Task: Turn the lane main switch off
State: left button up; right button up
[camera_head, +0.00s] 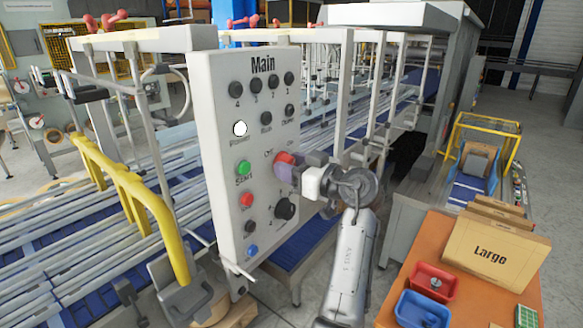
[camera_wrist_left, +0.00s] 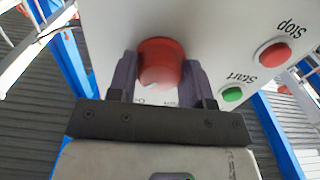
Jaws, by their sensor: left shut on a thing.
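The white control panel (camera_head: 225,100) is headed "Main". The red main switch (camera_head: 284,158) is a knob at the right of this panel, with small Off and On marks above it. My left gripper (camera_head: 291,167) reaches the panel from the right and is shut on this switch. In the left wrist view, the red switch (camera_wrist_left: 161,63) sits between the two dark fingers, one on each side. The fingers hide part of it, and I cannot tell which way it points. My right gripper is not in view.
The panel also carries a green Start button (camera_head: 244,168), a red button (camera_head: 247,199), a black knob (camera_head: 285,208) and a white lamp (camera_head: 240,128). Conveyor lanes lie behind and left. An orange table (camera_head: 400,265) with a red bin (camera_head: 433,281) and blue bin (camera_head: 422,309) stands right.

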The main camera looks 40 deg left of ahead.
pick_arm(q)
jog(key=n+b, duration=0.1)
jog(key=b, duration=0.1)
jog(key=n+b, duration=0.1)
jog(key=n, duration=0.1)
jog(key=n+b, duration=0.1)
jog(key=b, duration=0.1)
jog(key=shift+f+b, duration=0.25)
jog(key=shift+b, duration=0.1)
jog(key=n+b, duration=0.2)
jog(key=n, duration=0.2)
jog(key=n+b, duration=0.2)
jog(key=n, duration=0.3)
jog(key=n+b, duration=0.2)
jog(key=n, duration=0.2)
jog(key=shift+r+b, duration=0.3)
jog(key=shift+n, duration=0.4)
jog(key=o, duration=0.9)
